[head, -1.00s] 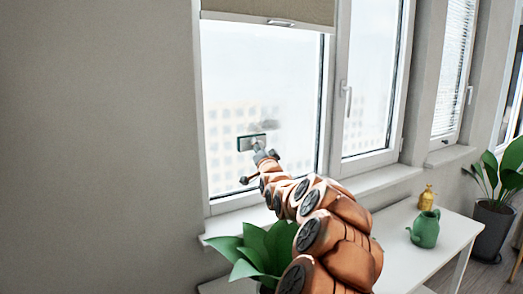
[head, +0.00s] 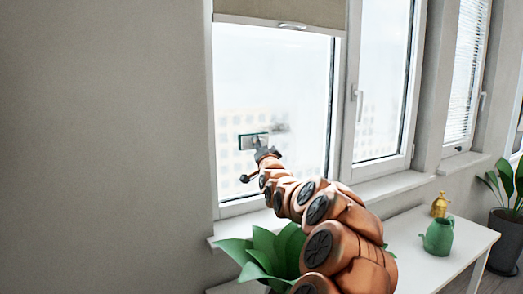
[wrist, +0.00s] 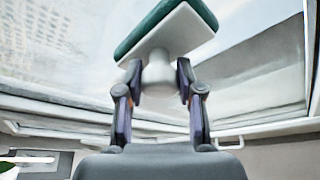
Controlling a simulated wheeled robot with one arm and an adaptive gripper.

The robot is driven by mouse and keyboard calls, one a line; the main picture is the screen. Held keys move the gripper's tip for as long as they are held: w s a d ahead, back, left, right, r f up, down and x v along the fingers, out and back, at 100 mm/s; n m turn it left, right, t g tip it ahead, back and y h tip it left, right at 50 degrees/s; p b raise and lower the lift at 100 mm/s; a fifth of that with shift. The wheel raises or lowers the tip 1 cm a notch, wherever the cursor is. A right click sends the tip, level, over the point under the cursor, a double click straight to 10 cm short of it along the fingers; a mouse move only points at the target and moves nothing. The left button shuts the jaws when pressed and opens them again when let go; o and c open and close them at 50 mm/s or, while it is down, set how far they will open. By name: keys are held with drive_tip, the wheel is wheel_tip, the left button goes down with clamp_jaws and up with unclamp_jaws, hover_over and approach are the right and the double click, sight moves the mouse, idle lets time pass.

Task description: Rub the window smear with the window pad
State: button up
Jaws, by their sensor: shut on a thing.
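The window pad (head: 252,141) is a flat rectangle with a green face on a white backing, held up in front of the left window pane. In the wrist view the pad (wrist: 178,32) has a white knob clamped between both fingers of my gripper (wrist: 158,82). My gripper (head: 266,153) also shows at the arm's end in the head view. The window smear (head: 280,128) is a grey smudge on the pane, just right of the pad and slightly higher. I cannot tell whether the pad touches the glass. The pad's rubbing face is turned away from the wrist camera.
A half-lowered blind (head: 280,10) covers the window top. A window handle (head: 355,100) is on the frame to the right. A leafy plant (head: 262,250) stands below my arm. A white table (head: 465,240) holds a green jug (head: 438,237) and a golden bottle (head: 440,204).

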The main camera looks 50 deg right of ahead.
sight(269, 137)
drive_tip(key=shift+s+d+r+p, duration=0.15)
drive_tip(key=shift+s+d, duration=0.1)
drive_tip(key=shift+d, duration=0.3)
drive_tip(key=shift+s+d+r+p, duration=0.1)
drive_tip(key=shift+s+d+p, duration=0.1)
drive_tip(key=shift+d, duration=0.35)
drive_tip(key=shift+s+d+f+p, duration=0.1)
drive_tip(key=shift+s+d+p, duration=0.2)
drive_tip(key=shift+d, duration=0.35)
drive_tip(key=shift+d+p, duration=0.4)
drive_tip(key=shift+p, duration=0.25)
drive_tip(key=s+d+p, duration=0.2)
drive_tip(key=d+p, duration=0.7)
drive_tip(key=p, duration=0.2)
drive_tip(key=shift+s, duration=0.35)
drive_tip(key=shift+d, duration=0.15)
